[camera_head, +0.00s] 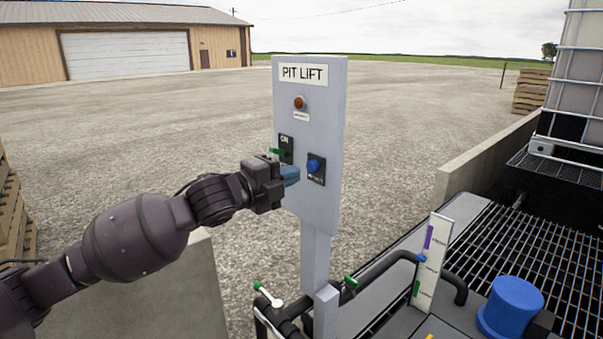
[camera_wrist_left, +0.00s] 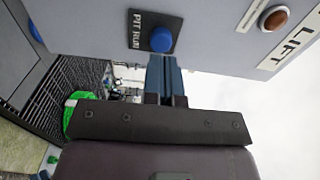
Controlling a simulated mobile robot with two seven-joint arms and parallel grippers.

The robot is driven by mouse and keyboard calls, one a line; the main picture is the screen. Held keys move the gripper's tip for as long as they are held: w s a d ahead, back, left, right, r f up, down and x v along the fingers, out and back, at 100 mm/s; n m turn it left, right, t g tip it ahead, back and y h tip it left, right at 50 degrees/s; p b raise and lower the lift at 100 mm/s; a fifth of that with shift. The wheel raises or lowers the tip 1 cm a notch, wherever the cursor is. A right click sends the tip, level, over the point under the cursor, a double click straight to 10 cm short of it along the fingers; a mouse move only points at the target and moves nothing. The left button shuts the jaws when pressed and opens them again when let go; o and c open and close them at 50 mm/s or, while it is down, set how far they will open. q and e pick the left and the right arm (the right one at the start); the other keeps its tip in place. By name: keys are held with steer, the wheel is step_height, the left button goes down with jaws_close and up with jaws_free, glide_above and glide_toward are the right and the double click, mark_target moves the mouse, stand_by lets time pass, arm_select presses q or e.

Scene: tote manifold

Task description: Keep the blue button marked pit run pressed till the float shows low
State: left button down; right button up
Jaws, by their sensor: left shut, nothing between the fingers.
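The blue button (camera_head: 314,165) sits on a dark plate on the right of the grey PIT LIFT panel (camera_head: 322,205). In the left wrist view the blue button (camera_wrist_left: 162,40) has PIT RUN lettered beside it. My left gripper (camera_head: 291,175) is shut and empty, just left of and slightly below the button in the head view, with a small gap. In the left wrist view its closed fingertips (camera_wrist_left: 162,60) are close to the button's edge; contact cannot be told. The white gauge board (camera_head: 432,262) has purple, blue and green marks; its small lettering is unreadable. My right gripper is out of view.
An amber lamp (camera_head: 299,103) and an ON switch with a green lever (camera_head: 281,151) are on the panel. Black pipes with green-handled valves (camera_head: 268,294), a blue cap (camera_head: 511,306) and a grating (camera_head: 540,255) lie low at right. A concrete wall (camera_head: 485,160) runs behind.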

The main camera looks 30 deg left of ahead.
mark_target(310, 168)
arm_select(q)
steer(key=shift+x, duration=1.6)
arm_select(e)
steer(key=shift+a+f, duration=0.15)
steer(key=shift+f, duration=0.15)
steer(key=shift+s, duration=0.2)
